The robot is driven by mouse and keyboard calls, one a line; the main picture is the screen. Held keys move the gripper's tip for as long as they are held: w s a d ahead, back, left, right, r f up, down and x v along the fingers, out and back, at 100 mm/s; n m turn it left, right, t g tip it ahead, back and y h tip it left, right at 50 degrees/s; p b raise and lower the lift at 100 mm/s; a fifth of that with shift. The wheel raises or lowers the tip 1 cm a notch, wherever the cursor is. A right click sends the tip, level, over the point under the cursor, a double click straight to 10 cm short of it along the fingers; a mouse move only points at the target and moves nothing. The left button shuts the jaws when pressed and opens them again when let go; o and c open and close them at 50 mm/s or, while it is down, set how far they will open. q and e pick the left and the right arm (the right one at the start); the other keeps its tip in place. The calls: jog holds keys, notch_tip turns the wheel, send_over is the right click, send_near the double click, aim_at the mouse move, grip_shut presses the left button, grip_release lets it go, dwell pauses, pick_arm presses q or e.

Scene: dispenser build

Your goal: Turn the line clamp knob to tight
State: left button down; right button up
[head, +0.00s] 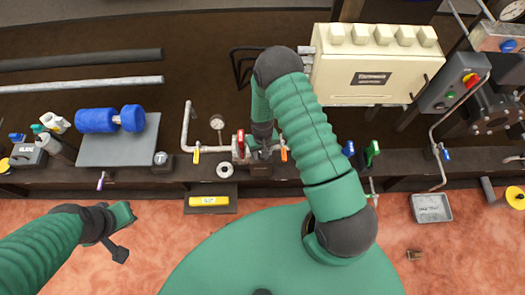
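My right arm arches over the bench, and its dark gripper (262,152) points down at the pipe fittings in the middle. A red handle (241,144) stands just left of this gripper, and a brown block (260,170) sits just below it. I cannot make out the line clamp knob for certain; the gripper covers the fittings there. I cannot tell whether the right fingers are shut on anything. My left gripper (122,233) is at the lower left, over the floor in front of the bench. Its fingers look spread and empty, away from the fittings.
A pipe with a gauge (217,122) and yellow-handled valves (196,153) runs left of the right gripper. A cream box (372,65) stands behind to the right. A blue roller (97,120) lies on a grey plate at left. A metal tray (431,208) is at right.

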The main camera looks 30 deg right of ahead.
jog(key=m, duration=0.5)
jog(key=shift+w+r+p, duration=0.1)
jog(key=shift+w+p, duration=0.1)
jog(key=shift+p, duration=0.15)
jog(key=shift+d+m, duration=0.1)
jog(key=shift+m, duration=0.2)
jog(key=o, duration=1.1)
jog(key=shift+o, duration=1.4)
jog(key=shift+s, duration=0.1)
notch_tip(320, 180, up, 17)
jog(key=p, duration=0.3)
jog(key=shift+f, duration=0.2)
